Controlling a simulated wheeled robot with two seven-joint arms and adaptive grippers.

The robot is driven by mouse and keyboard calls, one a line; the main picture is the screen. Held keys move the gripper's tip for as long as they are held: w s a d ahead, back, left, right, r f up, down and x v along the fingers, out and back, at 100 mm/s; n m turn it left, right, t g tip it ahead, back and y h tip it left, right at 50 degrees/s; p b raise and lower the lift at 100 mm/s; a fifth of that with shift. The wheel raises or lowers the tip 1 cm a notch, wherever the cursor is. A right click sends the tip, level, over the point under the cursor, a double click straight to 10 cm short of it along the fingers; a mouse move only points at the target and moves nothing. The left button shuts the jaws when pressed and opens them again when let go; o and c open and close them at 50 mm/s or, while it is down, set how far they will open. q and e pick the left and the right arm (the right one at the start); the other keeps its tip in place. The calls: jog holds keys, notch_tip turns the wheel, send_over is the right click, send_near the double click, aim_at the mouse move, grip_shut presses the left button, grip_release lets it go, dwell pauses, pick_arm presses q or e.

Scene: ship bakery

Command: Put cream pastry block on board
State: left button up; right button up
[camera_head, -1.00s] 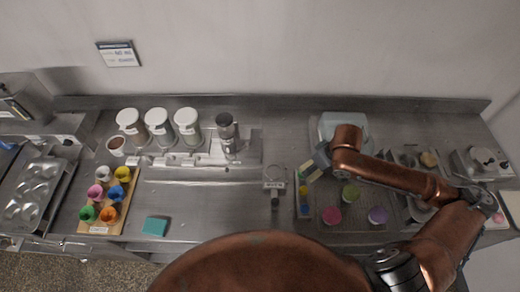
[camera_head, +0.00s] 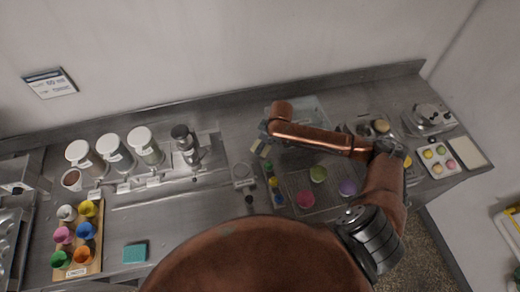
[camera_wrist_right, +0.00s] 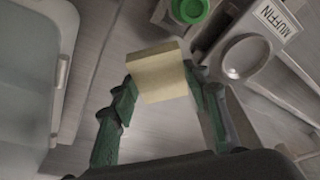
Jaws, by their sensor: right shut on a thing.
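The cream pastry block (camera_wrist_right: 158,75) is a pale yellow block between the green fingers of my right gripper (camera_wrist_right: 157,90) in the right wrist view. The gripper is shut on it. In the head view my right gripper (camera_head: 262,144) is above the counter, by the upper left corner of the tray with round pastries; the block there is small and partly hidden. A flat pale board (camera_head: 467,152) lies at the right end of the counter, apart from the gripper. My left gripper is out of view.
A dark tray (camera_head: 326,205) holds pink, green and purple rounds. A pale translucent container (camera_head: 312,108) stands behind my right arm. A muffin tin (camera_head: 439,172) with coloured pieces lies beside the pale board. Jars (camera_head: 115,154) and a stand of coloured cups (camera_head: 97,265) are left.

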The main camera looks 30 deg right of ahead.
jog(key=shift+w+f, duration=0.5)
jog(key=shift+w+a+f, duration=0.1)
jog(key=shift+w+f, duration=0.1)
jog(key=shift+f, duration=0.05)
jog(key=shift+f+p, duration=0.3)
jog(key=shift+f, duration=1.25)
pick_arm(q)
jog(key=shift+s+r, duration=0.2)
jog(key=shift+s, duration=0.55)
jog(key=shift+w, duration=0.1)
pick_arm(e)
jog(key=shift+f, duration=0.1)
jog(key=o, duration=1.2)
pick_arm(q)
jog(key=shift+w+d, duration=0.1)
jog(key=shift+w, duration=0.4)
